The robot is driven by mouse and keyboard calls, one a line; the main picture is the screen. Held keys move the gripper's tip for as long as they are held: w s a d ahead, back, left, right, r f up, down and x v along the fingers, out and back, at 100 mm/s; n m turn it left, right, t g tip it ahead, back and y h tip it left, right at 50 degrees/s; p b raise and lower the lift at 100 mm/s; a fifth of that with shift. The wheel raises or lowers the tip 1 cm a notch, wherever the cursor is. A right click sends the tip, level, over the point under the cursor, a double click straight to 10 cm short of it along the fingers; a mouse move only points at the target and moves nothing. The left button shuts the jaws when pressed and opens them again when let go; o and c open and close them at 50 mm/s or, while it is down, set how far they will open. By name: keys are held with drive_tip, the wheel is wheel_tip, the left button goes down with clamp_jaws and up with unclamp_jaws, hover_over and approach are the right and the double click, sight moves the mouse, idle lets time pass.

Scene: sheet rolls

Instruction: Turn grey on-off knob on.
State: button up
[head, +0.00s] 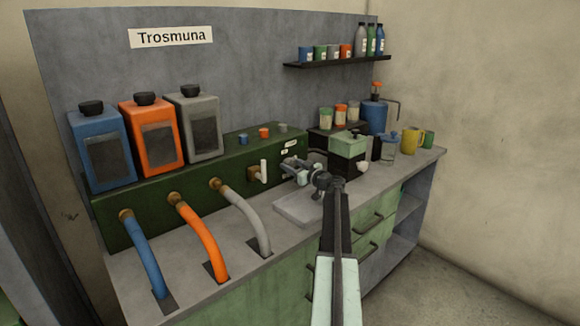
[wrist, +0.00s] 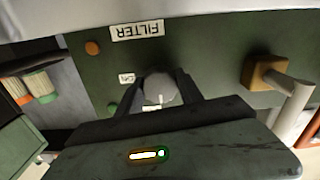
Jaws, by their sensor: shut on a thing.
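The grey on-off knob (wrist: 160,90) sits on the dark green panel (wrist: 215,60) in the wrist view. My gripper (wrist: 163,84) has one dark finger on each side of the knob and is shut on it. A small ON label (wrist: 127,78) is beside the knob. Another pale label just below the knob is mostly covered. In the head view my gripper (head: 288,165) reaches the right end of the green box (head: 225,160) and hides the knob there. I cannot tell which way the knob points.
A FILTER label (wrist: 138,30) is above the knob. A pale lever on a brass block (wrist: 265,74) stands out to the right in the wrist view. In the head view, a green-topped machine (head: 347,155) stands close right of my gripper, and a grey tray (head: 300,208) lies below it.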

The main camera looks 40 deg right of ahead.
drive_tip(key=shift+w, duration=0.1)
drive_tip(key=m, duration=0.4)
drive_tip(key=shift+m, duration=0.4)
drive_tip(key=m, duration=0.4)
drive_tip(key=shift+r+m, duration=0.1)
drive_tip(key=shift+m, duration=0.2)
drive_tip(key=m, duration=0.4)
drive_tip(key=shift+m, duration=2.2)
drive_tip(key=o, duration=1.4)
